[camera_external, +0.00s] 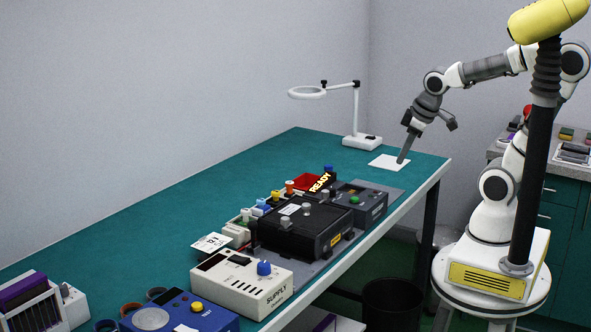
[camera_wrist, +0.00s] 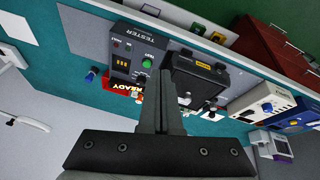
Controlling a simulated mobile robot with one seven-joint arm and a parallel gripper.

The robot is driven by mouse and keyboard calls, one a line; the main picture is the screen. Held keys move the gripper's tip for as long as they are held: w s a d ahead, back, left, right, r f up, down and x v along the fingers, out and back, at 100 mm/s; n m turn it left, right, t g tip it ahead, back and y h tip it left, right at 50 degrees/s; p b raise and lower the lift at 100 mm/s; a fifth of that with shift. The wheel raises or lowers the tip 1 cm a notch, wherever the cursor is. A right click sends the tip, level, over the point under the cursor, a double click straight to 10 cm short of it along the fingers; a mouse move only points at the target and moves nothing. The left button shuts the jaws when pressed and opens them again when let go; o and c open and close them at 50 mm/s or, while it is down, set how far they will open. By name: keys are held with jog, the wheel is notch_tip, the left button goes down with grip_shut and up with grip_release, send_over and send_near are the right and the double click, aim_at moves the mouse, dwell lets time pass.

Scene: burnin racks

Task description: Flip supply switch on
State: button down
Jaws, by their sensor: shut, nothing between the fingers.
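The white supply box (camera_external: 243,284), marked SUPPLY, stands near the front edge of the green bench. It has a blue knob (camera_external: 264,268) and a dark rocker switch (camera_external: 240,259) on top; the switch's position is too small to tell. In the wrist view the supply box (camera_wrist: 262,103) shows at the right, partly at an angle. My gripper (camera_external: 402,160) is shut and empty above the far end of the bench, over a white sheet, well away from the supply. In the wrist view the closed fingers of my gripper (camera_wrist: 168,80) point toward the tester and black box.
Between my gripper and the supply stand a dark tester (camera_external: 362,203) with a green button and a black box (camera_external: 302,230). A READY sign (camera_external: 321,182) is behind them. A ring lamp (camera_external: 352,115) stands at the back. A blue device (camera_external: 178,312) sits left of the supply.

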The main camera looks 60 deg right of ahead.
jog(key=w+a+f+n+g+y, duration=0.1)
jog(key=w+a+f+n+g, duration=0.15)
jog(key=w+a+n, duration=0.4)
jog(key=w+a+f+n+g+y, duration=0.1)
jog(key=w+a+f+n+y, duration=0.2)
jog(key=w+a, duration=0.65)
jog(key=w+a+r+n+g+y, duration=0.1)
jog(key=w+a+n+y, duration=0.1)
jog(key=a, duration=0.6)
jog(key=w+a+r+n+g+y, duration=0.1)
jog(key=w+a+n+y, duration=0.2)
jog(key=a, duration=0.5)
jog(key=shift+w+y, duration=0.3)
jog(key=shift+w, duration=0.25)
jog(key=shift+a, duration=0.15)
